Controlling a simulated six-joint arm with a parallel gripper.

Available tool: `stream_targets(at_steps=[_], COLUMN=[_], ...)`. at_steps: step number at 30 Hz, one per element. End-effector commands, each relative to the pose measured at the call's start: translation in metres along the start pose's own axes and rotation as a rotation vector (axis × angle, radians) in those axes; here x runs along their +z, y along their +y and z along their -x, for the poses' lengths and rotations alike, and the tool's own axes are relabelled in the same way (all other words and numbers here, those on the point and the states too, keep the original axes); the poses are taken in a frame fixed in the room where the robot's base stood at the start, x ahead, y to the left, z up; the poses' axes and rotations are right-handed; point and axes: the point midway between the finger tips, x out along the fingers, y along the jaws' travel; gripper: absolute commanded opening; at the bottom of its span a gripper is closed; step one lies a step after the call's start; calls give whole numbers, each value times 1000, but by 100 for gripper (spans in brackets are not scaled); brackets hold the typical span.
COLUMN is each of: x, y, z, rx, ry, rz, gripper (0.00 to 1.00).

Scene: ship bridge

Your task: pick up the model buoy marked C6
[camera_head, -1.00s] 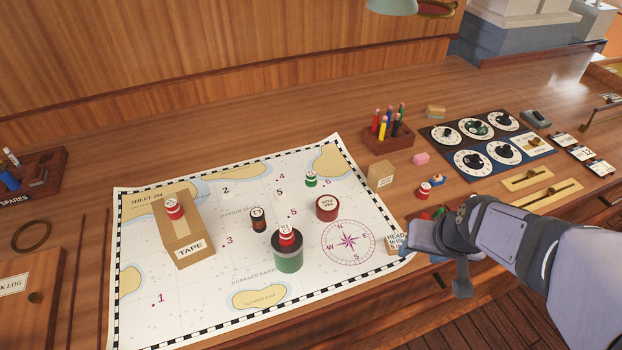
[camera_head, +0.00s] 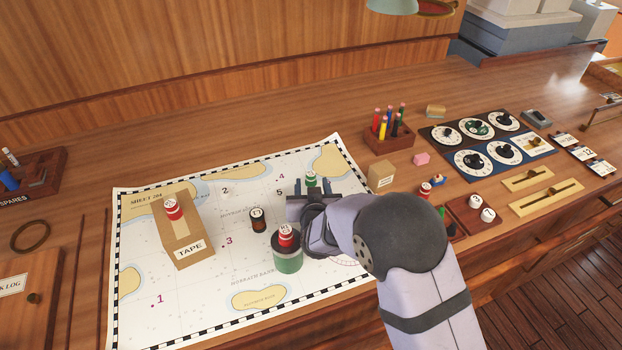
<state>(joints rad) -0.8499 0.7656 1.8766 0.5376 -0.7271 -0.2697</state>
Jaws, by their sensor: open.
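Several small model buoys with white tops show, but their marks are too small to read surely, so I cannot tell which is C6. A green buoy (camera_head: 311,179) stands on the chart, just beyond my gripper, its lower part hidden. A red buoy (camera_head: 174,208) is on the box labelled TAPE (camera_head: 182,240). Another red buoy (camera_head: 286,236) is on a dark-topped green can (camera_head: 288,259). A black buoy (camera_head: 257,219) stands left of that can. My gripper (camera_head: 306,200) is open, low over the chart between the green buoy and the can, with nothing visible in it.
The chart (camera_head: 190,310) covers the desk's middle. A pen holder (camera_head: 389,140), small carton (camera_head: 381,176) and pink eraser (camera_head: 421,158) stand to the right. A tray with white-topped pieces (camera_head: 464,213) lies right of my arm. The chart's lower left is clear.

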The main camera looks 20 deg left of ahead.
Motion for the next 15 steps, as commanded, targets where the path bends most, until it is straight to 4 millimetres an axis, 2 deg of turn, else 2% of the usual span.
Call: stream_targets(at_steps=[8, 15], x=[3, 2], y=[0, 0], z=[-4, -20], rx=[0, 0], ry=[0, -1], rz=[-1, -1], gripper=[45, 45])
